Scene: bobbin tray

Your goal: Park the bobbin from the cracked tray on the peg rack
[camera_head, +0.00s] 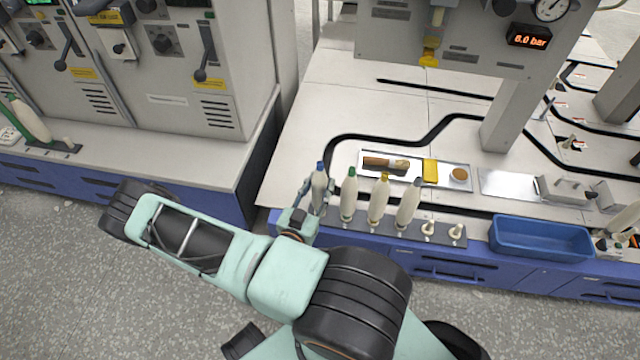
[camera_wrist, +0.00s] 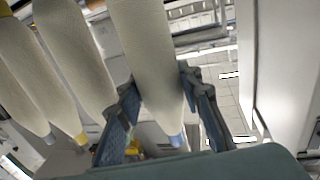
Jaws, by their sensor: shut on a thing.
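A cream bobbin with a blue tip (camera_head: 319,190) stands upright at the left end of the dark peg rack (camera_head: 393,226). My gripper (camera_head: 312,192) is shut on it from the left; in the wrist view the fingers lie on both sides of the bobbin (camera_wrist: 150,65). Its foot is partly hidden, so I cannot tell if it sits on a peg. Bobbins with green (camera_head: 349,195), yellow (camera_head: 379,200) and grey (camera_head: 408,203) tips stand to its right on the rack. Two bare pegs (camera_head: 428,228) (camera_head: 456,232) are at the right end. I cannot make out a cracked tray.
A blue bin (camera_head: 541,238) stands right of the rack. A shallow tray (camera_head: 448,184) with a brush and a yellow block lies behind it. A grey machine column (camera_head: 512,115) rises behind. Another green-tipped bobbin (camera_head: 30,120) leans on the left bench. A gap separates the benches.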

